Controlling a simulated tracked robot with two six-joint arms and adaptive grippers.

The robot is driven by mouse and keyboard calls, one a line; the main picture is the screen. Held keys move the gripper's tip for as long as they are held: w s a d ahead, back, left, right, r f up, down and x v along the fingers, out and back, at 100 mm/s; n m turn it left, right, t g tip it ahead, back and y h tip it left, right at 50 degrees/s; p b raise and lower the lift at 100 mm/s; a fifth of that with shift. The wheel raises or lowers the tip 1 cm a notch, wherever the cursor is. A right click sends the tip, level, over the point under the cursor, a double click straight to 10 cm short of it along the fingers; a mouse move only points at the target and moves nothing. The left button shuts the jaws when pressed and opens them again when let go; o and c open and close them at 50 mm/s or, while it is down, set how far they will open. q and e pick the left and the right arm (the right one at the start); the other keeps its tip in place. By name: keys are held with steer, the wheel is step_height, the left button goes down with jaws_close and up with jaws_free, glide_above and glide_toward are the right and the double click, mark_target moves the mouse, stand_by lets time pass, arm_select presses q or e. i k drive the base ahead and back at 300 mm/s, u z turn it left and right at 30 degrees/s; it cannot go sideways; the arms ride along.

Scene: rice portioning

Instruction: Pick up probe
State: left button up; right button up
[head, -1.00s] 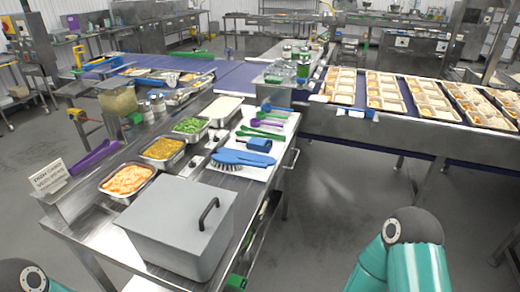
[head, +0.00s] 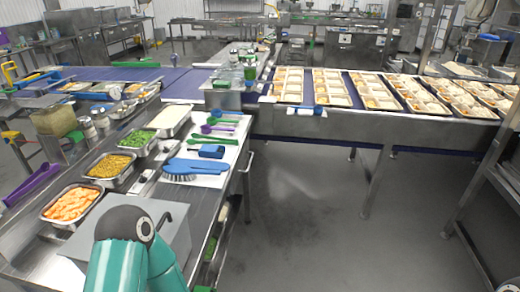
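I cannot pick out a probe for sure. A small dark-blue block-shaped item (head: 211,151) lies on the white board (head: 232,153) on the steel table, and I cannot tell whether it is the probe. A blue brush (head: 195,169) with dark bristles lies just in front of it. Green, purple and blue scoops lie behind it on the board. One of my teal arms rises at the lower left, in front of a grey box. Neither of my grippers is in view.
The grey lidded box (head: 172,222) stands at the table's near end, partly hidden by my arm. Pans of orange food (head: 70,204), yellow food (head: 109,166) and green food (head: 137,139) line the left. Meal trays (head: 290,85) fill the conveyor. The floor at right is clear.

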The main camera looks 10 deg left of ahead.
mark_target(217, 152)
steer(key=z, duration=0.95)
steer(key=i, duration=4.2)
steer(key=u, duration=1.4)
steer(key=i, duration=0.15)
steer(key=u, duration=1.55)
steer(key=i, duration=0.25)
steer(key=u, duration=1.55)
